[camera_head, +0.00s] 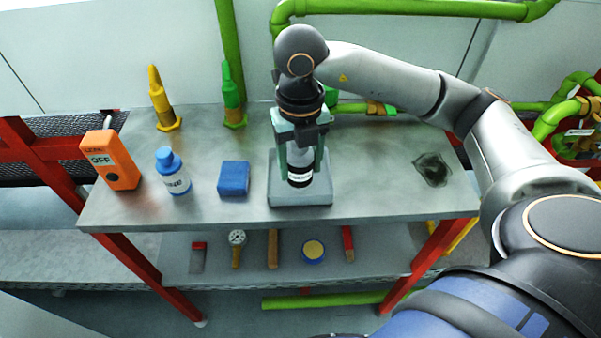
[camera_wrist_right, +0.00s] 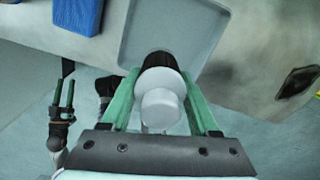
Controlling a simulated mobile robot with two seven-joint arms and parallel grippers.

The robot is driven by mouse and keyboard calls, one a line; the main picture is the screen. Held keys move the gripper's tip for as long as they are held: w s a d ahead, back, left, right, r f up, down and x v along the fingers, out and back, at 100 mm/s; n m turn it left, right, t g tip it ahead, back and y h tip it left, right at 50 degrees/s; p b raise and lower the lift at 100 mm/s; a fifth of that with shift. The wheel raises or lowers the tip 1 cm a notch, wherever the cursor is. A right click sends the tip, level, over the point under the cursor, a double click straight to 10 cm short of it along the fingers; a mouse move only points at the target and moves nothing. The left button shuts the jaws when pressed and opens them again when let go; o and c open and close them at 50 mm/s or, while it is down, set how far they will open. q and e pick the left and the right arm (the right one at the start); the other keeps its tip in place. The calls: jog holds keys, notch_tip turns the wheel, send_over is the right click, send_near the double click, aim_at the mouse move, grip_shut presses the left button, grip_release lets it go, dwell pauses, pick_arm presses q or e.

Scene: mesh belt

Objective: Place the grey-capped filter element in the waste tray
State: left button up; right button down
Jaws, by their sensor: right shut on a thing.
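The filter element (camera_head: 299,174) has a black body, a white label band and a light grey cap. My right gripper (camera_head: 301,157) is shut on it, with the green fingers on both sides of the cap, and holds it upright. In the wrist view the grey cap (camera_wrist_right: 160,100) sits between the fingers (camera_wrist_right: 163,103). The grey waste tray (camera_head: 285,200) lies under the element on the bench. Whether the element touches the tray floor cannot be told. My left gripper (camera_wrist_right: 64,97) shows small at the left of the wrist view, its green fingers apart and empty.
Left of the tray are a blue block (camera_head: 234,178), a blue-capped bottle (camera_head: 173,174) and an orange OFF box (camera_head: 111,160). Yellow (camera_head: 162,100) and green (camera_head: 232,97) fittings stand behind. A dark stain (camera_head: 432,169) lies right. Tools lie on the lower shelf (camera_head: 380,262).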

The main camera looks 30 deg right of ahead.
aim_at(301, 175)
jog(key=shift+w+d+f, duration=0.15)
jog(key=shift+f, duration=1.6)
jog(key=shift+f+b, duration=0.2)
jog(key=shift+b, duration=0.1)
jog(key=shift+c, duration=0.7)
grip_release()
jog(key=shift+r, duration=0.1)
notch_tip(301, 175, up, 12)
jog(key=shift+r+p, duration=0.1)
jog(key=shift+p, duration=0.95)
